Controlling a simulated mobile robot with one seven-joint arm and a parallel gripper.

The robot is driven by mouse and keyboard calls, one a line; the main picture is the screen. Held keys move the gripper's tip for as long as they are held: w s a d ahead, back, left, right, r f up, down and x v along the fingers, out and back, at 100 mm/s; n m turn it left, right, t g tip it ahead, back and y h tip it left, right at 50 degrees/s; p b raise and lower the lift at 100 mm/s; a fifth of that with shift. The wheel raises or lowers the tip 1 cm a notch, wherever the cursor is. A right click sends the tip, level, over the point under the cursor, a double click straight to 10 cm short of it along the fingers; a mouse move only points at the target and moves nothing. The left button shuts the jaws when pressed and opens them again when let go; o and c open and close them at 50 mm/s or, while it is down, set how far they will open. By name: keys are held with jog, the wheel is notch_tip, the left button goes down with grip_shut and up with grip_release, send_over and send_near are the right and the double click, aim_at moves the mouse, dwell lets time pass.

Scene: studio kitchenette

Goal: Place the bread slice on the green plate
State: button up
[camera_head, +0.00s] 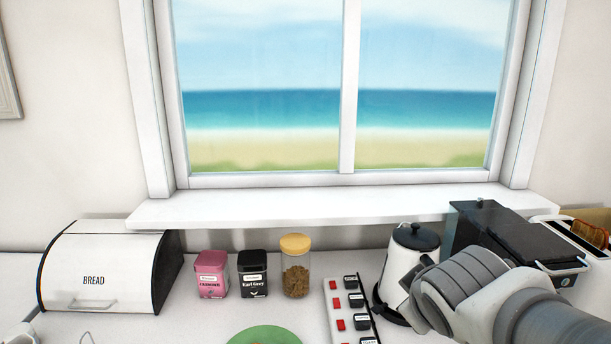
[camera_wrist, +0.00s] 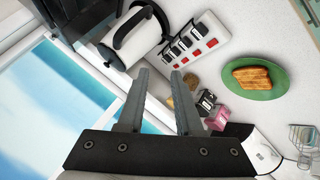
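The green plate (camera_wrist: 274,92) is at the right of the wrist view, with a browned bread slice (camera_wrist: 250,77) lying on it. In the head view only the far rim of the plate (camera_head: 264,334) shows at the bottom edge; the slice there is out of frame. My gripper (camera_wrist: 159,74) is open, with nothing between its fingers. It is well apart from the plate and slice. In the head view my arm reaches in from the lower right, and the fingers cannot be made out.
A kettle (camera_head: 405,266), a dark appliance (camera_head: 510,240) and toasted bread (camera_head: 590,233) crowd the right. A switch strip (camera_head: 350,310), jar (camera_head: 295,268), black tin (camera_head: 252,274), pink tin (camera_head: 211,275) and bread box (camera_head: 100,270) line the counter. The window sill (camera_head: 320,208) juts out above.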

jog(key=s+a+f+m+g+y, duration=0.1)
jog(key=s+a+m+g, duration=0.1)
jog(key=s+m, duration=0.5)
jog(key=s+g, duration=0.1)
jog(key=s, duration=0.3)
jog(key=shift+a+y, duration=0.35)
jog(key=shift+y, duration=0.05)
jog(key=shift+d, duration=0.15)
